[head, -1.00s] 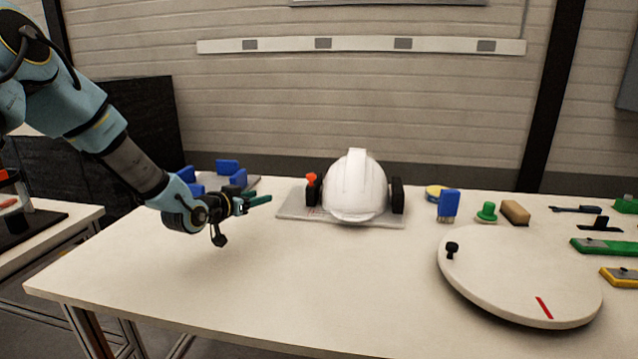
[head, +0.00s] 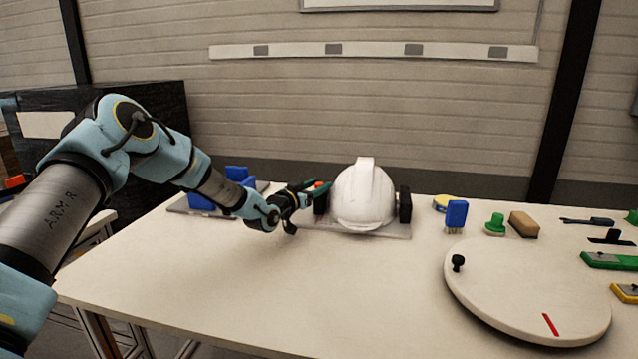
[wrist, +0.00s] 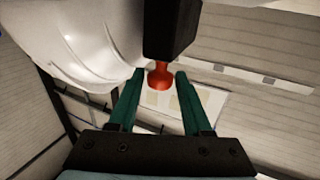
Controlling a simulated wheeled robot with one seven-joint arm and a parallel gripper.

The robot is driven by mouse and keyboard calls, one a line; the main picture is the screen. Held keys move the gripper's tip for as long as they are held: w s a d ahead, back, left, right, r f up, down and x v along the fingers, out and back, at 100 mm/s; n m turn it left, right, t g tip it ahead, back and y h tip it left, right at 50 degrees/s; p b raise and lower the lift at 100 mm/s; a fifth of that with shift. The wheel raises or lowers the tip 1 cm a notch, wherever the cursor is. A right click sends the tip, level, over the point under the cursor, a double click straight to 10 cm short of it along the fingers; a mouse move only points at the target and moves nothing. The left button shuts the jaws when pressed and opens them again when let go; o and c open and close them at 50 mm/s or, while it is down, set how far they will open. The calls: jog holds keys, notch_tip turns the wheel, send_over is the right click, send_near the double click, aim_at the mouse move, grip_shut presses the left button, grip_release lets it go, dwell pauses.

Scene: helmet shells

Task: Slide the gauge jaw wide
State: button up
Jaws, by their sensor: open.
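The gauge holds a white helmet shell (head: 364,197) between two black jaws on a grey base plate (head: 385,232). The left jaw (head: 321,199) carries a red knob (head: 318,184), partly hidden by my gripper in the head view. The right jaw (head: 405,205) stands at the helmet's right side. My gripper (head: 318,189) reaches in from the left at the left jaw. In the wrist view, the green fingers (wrist: 155,92) are open, with the red knob (wrist: 159,76) between them and gaps on both sides. The black jaw block (wrist: 172,28) and the helmet (wrist: 88,40) show beyond.
A blue-walled fixture (head: 235,174) stands left, behind my arm. A round white turntable (head: 520,285) with a black knob and red mark is at right. A blue brush (head: 456,215), green knob piece (head: 495,224) and tan block (head: 524,224) sit behind it. The front-middle table is clear.

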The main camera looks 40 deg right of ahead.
jog(key=shift+d, duration=0.4)
grip_shut()
jog(key=shift+w, duration=0.1)
dwell(1.2)
